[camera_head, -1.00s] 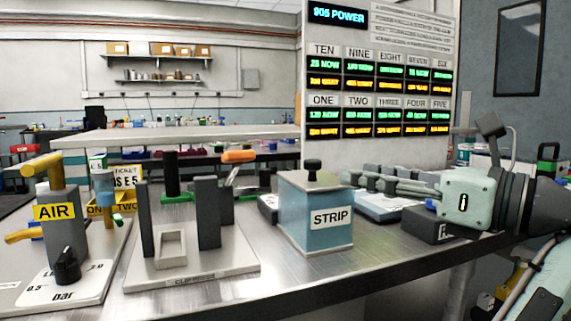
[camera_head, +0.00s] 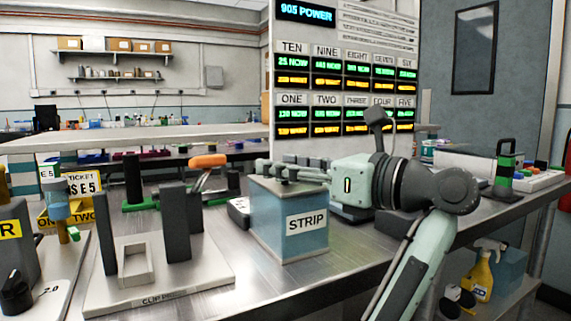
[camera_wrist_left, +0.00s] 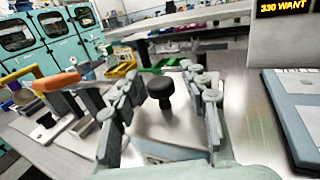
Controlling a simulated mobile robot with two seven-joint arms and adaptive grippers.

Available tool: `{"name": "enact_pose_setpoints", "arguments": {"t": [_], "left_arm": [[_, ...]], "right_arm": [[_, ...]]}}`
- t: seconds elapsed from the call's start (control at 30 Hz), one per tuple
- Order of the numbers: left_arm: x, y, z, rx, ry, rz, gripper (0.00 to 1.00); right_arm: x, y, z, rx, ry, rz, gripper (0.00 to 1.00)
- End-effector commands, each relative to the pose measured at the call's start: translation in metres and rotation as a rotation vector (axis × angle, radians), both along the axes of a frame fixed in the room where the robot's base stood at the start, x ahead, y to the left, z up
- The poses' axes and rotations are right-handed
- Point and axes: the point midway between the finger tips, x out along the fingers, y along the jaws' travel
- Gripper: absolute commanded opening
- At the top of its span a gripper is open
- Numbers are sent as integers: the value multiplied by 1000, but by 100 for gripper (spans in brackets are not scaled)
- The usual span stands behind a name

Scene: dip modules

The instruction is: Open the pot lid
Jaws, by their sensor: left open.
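The pot is a blue-grey box (camera_head: 270,225) labelled STRIP, upright on the metal bench, with a flat grey lid (camera_head: 285,188) on it. In the left wrist view the lid's black knob (camera_wrist_left: 160,90) stands between the two fingers of my left gripper (camera_wrist_left: 162,80), with a gap on both sides. The left gripper is open and holds nothing. In the head view the left gripper (camera_head: 277,168) reaches in from the right, low over the lid, and its fingers hide the knob. My right gripper is not in view.
A clip press stand (camera_head: 210,270) with grey uprights is left of the pot, with an orange-handled lever (camera_head: 208,160) behind it. A grey AIR unit (camera_head: 15,255) is far left. A tall display board (camera_head: 345,40) stands behind. Bare bench lies in front of the pot.

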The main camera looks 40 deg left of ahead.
Motion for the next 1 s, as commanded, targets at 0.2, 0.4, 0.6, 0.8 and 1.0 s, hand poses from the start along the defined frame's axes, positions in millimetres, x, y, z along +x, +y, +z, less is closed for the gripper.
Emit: {"name": "enact_pose_setpoints", "arguments": {"t": [0.2,0.4,0.6,0.8,1.0], "left_arm": [[0,1,0,0,1,0,44],[0,0,0,0,1,-1,21],[0,0,0,0,1,-1,0],[0,0,0,0,1,-1,0],[0,3,0,2,7,0,0]], "right_arm": [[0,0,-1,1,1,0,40],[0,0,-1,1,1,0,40],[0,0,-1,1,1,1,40],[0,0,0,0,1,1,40],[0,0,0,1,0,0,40]]}}
